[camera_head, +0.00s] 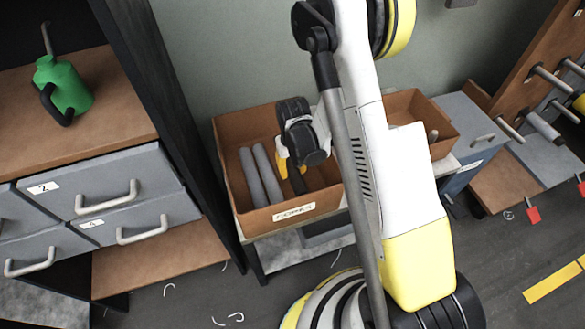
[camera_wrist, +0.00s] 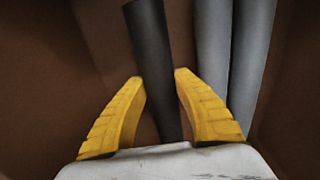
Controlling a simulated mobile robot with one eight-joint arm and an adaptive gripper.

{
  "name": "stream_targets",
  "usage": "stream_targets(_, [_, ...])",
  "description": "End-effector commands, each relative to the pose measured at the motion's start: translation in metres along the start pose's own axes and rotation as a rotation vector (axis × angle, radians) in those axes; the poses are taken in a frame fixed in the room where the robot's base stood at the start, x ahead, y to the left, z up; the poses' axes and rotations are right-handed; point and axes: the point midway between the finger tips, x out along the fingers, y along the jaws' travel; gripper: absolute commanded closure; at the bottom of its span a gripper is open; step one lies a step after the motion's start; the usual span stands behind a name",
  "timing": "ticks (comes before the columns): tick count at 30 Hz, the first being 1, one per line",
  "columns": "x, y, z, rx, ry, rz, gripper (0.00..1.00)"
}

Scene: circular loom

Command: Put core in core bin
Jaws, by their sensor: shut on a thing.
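The core bin (camera_head: 228,140) is a brown open box with a label on its front, seen in the middle of the head view. My gripper (camera_head: 291,172) is down inside this bin. In the wrist view my gripper's yellow fingers (camera_wrist: 159,78) are shut on a dark core (camera_wrist: 150,35), one finger on each side. Two grey cores (camera_head: 259,178) lie side by side in the bin, left of my gripper. They also show right of the dark core in the wrist view (camera_wrist: 211,45).
A second brown box (camera_head: 447,122) stands to the right, partly behind my arm. A drawer cabinet (camera_head: 115,180) with a green can (camera_head: 62,85) on its shelf stands left. A rack with pegs (camera_head: 548,78) stands at the far right.

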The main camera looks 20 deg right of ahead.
Motion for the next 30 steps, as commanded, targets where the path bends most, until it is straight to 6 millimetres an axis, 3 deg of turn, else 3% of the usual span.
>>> stream_targets(11, [0.003, 0.000, 0.000, 0.000, 0.000, 0.000, 1.00])
stream_targets(12, [0.003, 0.000, 0.000, 0.000, 0.000, 0.000, 0.59])
stream_targets(14, [0.003, 0.000, 0.000, 0.000, 0.000, 0.000, 0.43])
stream_targets(24, [0.001, 0.000, 0.000, 0.000, 0.000, 0.000, 0.43])
stream_targets(30, [-0.027, 0.000, 0.001, 0.000, 0.000, 0.000, 0.43])
